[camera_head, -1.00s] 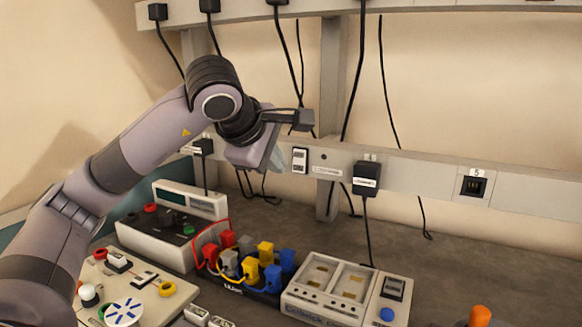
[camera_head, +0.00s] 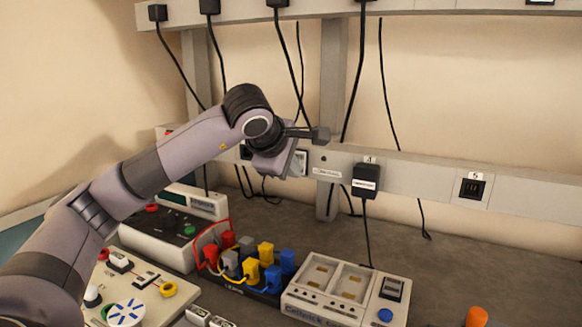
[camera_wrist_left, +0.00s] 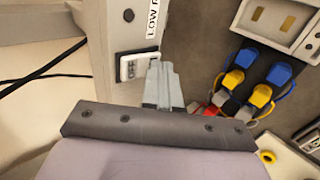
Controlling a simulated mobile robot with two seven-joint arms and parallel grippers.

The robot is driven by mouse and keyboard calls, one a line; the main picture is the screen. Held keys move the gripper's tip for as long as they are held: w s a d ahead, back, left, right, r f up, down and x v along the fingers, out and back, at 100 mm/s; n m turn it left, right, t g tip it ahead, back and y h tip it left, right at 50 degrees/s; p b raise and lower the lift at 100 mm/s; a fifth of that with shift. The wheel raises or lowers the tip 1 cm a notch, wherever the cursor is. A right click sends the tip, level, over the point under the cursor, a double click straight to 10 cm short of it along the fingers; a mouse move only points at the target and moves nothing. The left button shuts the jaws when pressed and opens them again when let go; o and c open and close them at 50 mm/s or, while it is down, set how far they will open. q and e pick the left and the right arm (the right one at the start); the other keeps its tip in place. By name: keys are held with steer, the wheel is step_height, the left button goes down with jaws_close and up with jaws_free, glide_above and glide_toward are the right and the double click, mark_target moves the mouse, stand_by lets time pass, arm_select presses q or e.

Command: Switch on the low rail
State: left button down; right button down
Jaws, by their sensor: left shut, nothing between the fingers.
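The low rail (camera_head: 420,175) runs along the wall above the bench. Its rocker switch (camera_head: 301,163) sits left of the label (camera_head: 327,173) and is partly hidden by my left gripper (camera_head: 293,165). In the left wrist view the switch (camera_wrist_left: 133,67) shows on the rail's face beside a label (camera_wrist_left: 152,18) reading "LOW R", cut off by the frame. My left gripper's fingers (camera_wrist_left: 160,72) are shut and empty, with their tips right beside the switch. I cannot tell whether they touch it, nor the rocker's position. My right gripper is not in view.
A black plug (camera_head: 366,180) sits in the rail, right of the switch, with its cable hanging down. Socket 5 (camera_head: 473,188) is empty. Below stand a bench power supply (camera_head: 160,238), a strip of coloured plugs (camera_head: 250,285) and a charger (camera_head: 335,290). Cables hang behind the rail.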

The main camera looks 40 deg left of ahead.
arm_select(q)
steer(key=shift+w, duration=0.15)
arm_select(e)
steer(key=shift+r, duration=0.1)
arm_select(q)
steer(key=shift+a+r+p, duration=0.1)
steer(key=shift+r+p, duration=0.6)
steer(key=shift+r, duration=0.15)
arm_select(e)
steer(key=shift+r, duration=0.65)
